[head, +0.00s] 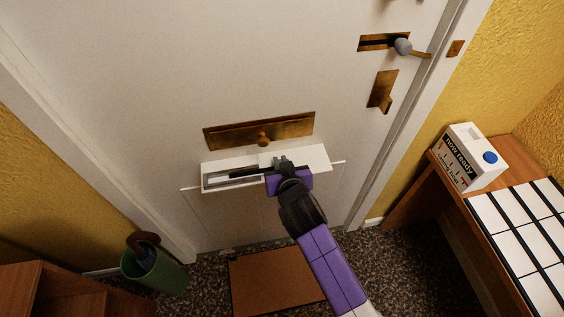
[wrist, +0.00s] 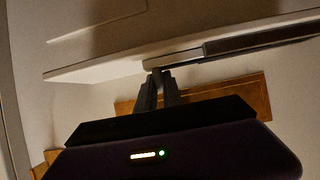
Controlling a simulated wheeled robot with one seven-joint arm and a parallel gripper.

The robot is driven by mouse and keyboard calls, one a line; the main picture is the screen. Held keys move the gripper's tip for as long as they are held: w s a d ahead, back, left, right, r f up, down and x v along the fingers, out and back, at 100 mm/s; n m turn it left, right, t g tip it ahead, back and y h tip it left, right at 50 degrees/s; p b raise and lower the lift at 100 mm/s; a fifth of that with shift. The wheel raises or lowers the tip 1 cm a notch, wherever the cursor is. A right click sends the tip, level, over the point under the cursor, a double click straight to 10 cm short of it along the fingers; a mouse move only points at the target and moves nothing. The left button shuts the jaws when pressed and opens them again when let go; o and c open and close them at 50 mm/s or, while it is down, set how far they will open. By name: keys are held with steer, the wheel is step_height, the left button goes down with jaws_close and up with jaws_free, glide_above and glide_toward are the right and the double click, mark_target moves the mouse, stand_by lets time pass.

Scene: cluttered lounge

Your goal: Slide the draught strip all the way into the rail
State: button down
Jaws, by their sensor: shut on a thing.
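The draught strip (head: 246,173) is a thin dark bar lying lengthwise along the white rail (head: 312,158), which runs across the lower part of the door. The strip's left part shows in the rail's open-fronted left part. My gripper (head: 281,164) is at the strip's right end, near the rail's middle, and is shut on it. In the wrist view, my gripper's fingertips (wrist: 157,76) are close together at the pale rail (wrist: 85,70), and the grey strip (wrist: 265,38) runs off to the right. The fingers hide the gripped end, and I cannot tell how deep the strip sits.
A brass letter plate (head: 230,135) with a knob is just above the rail. A brown mat (head: 272,283) lies below. A green bin (head: 152,270) stands at lower left. A white carton (head: 470,160) sits on the wooden table (head: 512,150) at right. Door handle (head: 403,46) is higher up.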

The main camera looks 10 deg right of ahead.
steer(key=c, duration=1.4)
jaws_free()
steer(key=v, duration=0.7)
steer(key=shift+s+r, duration=0.15)
steer(key=shift+s, duration=0.25)
